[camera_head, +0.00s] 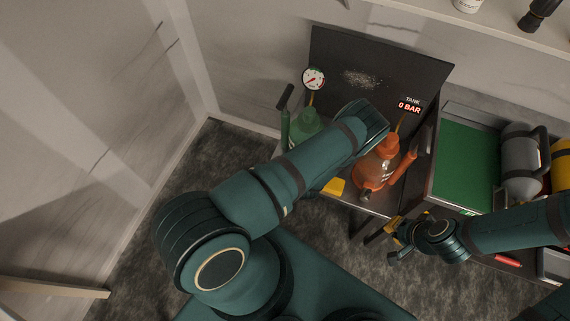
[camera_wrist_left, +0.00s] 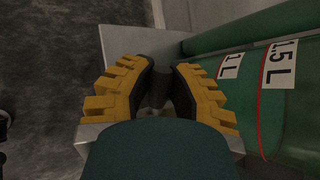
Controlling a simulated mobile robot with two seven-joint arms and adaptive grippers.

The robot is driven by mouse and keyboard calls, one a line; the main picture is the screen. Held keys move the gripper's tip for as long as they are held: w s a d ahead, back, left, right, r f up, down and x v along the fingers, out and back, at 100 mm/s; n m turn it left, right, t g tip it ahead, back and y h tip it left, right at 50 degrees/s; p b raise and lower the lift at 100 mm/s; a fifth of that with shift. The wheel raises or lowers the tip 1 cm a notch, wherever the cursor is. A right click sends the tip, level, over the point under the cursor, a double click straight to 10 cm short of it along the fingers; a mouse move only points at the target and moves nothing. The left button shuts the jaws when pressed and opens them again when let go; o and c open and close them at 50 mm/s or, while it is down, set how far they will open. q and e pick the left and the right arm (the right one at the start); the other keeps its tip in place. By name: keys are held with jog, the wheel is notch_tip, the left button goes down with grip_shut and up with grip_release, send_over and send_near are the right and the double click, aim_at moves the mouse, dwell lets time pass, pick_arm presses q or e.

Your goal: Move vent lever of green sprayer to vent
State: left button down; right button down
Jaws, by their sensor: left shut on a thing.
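The green sprayer (camera_head: 306,124) stands on the bench at the back left, partly hidden by my left arm. It also fills the right of the left wrist view (camera_wrist_left: 285,95), with 1 L and 1.5 L marks. My left gripper (camera_wrist_left: 159,85) has its yellow-backed fingers closed around a small dark part (camera_wrist_left: 158,88) beside the sprayer body. Whether this is the vent lever I cannot tell, and its setting does not show.
An orange sprayer (camera_head: 377,168) stands right of my left forearm. A dial gauge (camera_head: 313,78) is behind the green sprayer. A tray with a green base (camera_head: 464,165) and a grey cylinder (camera_head: 519,170) are on the right.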

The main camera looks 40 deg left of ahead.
pick_arm(q)
jog(key=shift+f, duration=0.1)
jog(key=c, duration=0.8)
grip_release()
jog(key=shift+c, duration=0.2)
jog(key=v, duration=1.2)
